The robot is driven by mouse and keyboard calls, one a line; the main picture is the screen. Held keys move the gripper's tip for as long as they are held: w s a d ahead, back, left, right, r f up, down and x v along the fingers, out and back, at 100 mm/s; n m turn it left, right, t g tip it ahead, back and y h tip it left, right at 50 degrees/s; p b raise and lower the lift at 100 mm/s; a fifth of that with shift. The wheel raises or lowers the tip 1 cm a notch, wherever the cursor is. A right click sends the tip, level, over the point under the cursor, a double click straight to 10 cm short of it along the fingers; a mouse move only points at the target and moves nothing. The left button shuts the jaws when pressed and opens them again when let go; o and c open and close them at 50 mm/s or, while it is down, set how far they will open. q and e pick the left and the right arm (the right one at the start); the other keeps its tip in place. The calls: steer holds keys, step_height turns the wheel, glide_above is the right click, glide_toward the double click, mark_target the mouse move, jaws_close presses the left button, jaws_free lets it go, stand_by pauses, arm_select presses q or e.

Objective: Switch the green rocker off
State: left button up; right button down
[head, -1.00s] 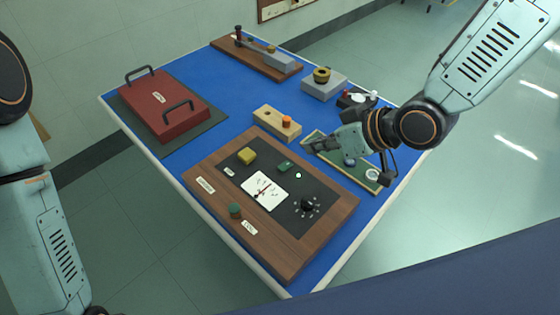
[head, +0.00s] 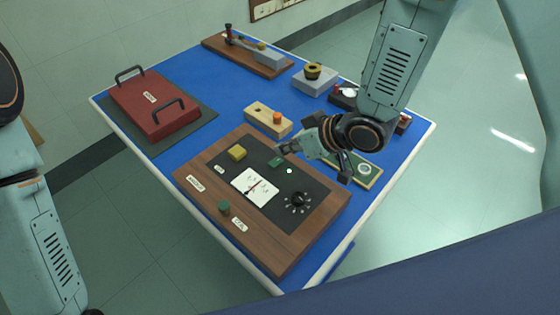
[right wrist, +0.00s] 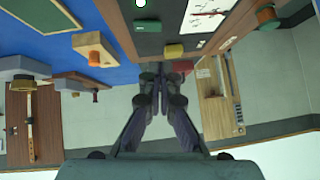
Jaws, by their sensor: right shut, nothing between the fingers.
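The green rocker (head: 276,162) is a small green switch on the dark panel of a wooden instrument board (head: 290,255), beside a lit whitish lamp (head: 289,171). It also shows near the top of the right wrist view (right wrist: 147,25). My right gripper (head: 284,149) is shut and empty, with its fingertips just behind and slightly right of the rocker in the head view. I cannot tell whether they touch anything. In the right wrist view the shut fingers (right wrist: 162,92) point toward the panel edge. Which way the rocker is tilted is too small to tell. My left gripper is not visible.
A wooden block with an orange knob (head: 277,118) stands behind. A red case (head: 155,107) lies at left.

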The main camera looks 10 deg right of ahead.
mark_target(279, 172)
steer(key=f, duration=0.1)
steer(key=a+f, duration=0.1)
steer(key=w+f, duration=0.1)
steer(key=f, duration=0.1)
steer(key=shift+a, duration=0.4)
steer(key=shift+f, duration=0.35)
steer(key=shift+s+d+f+b, duration=0.1)
steer(key=shift+d+f+b, duration=0.1)
steer(key=shift+f+b, duration=0.1)
steer(key=shift+a, duration=0.1)
steer(key=shift+a, duration=0.15)
steer(key=shift+f, duration=0.3)
steer(key=shift+s, duration=0.1)
steer(key=shift+r, duration=0.1)
